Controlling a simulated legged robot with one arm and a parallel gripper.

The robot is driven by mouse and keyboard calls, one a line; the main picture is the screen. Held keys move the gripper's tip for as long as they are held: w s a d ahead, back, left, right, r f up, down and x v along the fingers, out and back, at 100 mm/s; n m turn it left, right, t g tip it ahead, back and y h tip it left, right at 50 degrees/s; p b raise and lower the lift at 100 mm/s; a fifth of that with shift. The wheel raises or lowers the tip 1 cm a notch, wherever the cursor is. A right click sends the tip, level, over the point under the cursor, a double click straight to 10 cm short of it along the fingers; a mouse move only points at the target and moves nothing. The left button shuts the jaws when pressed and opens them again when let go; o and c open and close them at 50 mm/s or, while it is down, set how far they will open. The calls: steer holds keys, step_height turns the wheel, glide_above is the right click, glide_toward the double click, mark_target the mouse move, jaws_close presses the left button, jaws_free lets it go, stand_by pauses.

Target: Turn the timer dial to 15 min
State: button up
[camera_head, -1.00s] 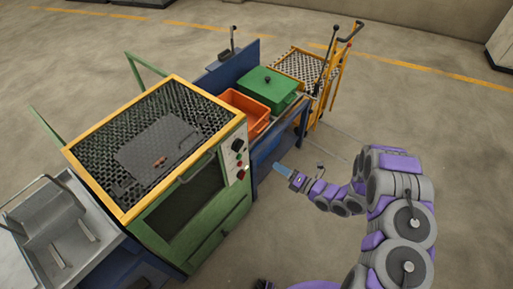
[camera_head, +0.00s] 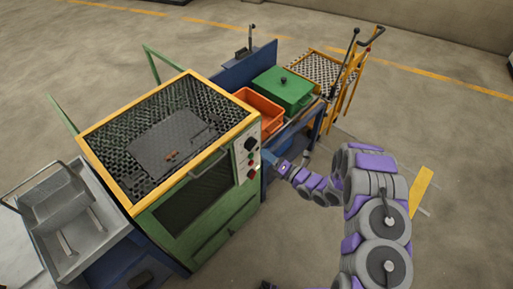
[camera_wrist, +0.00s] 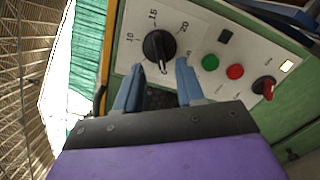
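The black timer dial (camera_wrist: 158,46) is on the white control panel (camera_wrist: 215,40) in the wrist view. The marks 10, 15 and 20 stand around its upper side, and a pale mark shows at its lower edge. My gripper (camera_wrist: 160,66) is open, its two blue fingers apart on either side of the dial's lower part. I cannot tell whether they touch it. In the head view, the dial (camera_head: 249,144) is on the furnace's right front edge, and my gripper (camera_head: 272,158) is close to the panel.
A green button (camera_wrist: 210,62), a red button (camera_wrist: 235,72) and a red-and-black switch (camera_wrist: 264,87) sit right of the dial. An orange bin (camera_head: 262,104) and a green lidded box (camera_head: 284,90) stand behind.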

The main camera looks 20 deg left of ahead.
mark_target(254, 146)
steer(key=b+x, duration=0.1)
steer(key=x, duration=0.5)
steer(key=shift+a, duration=0.15)
steer(key=shift+w+a, duration=0.1)
steer(key=shift+a, duration=0.1)
steer(key=shift+a, duration=0.1)
steer(key=shift+a+f, duration=0.1)
steer(key=shift+a, duration=0.15)
steer(key=shift+c, duration=1.3)
steer(key=shift+d, duration=0.25)
jaws_close()
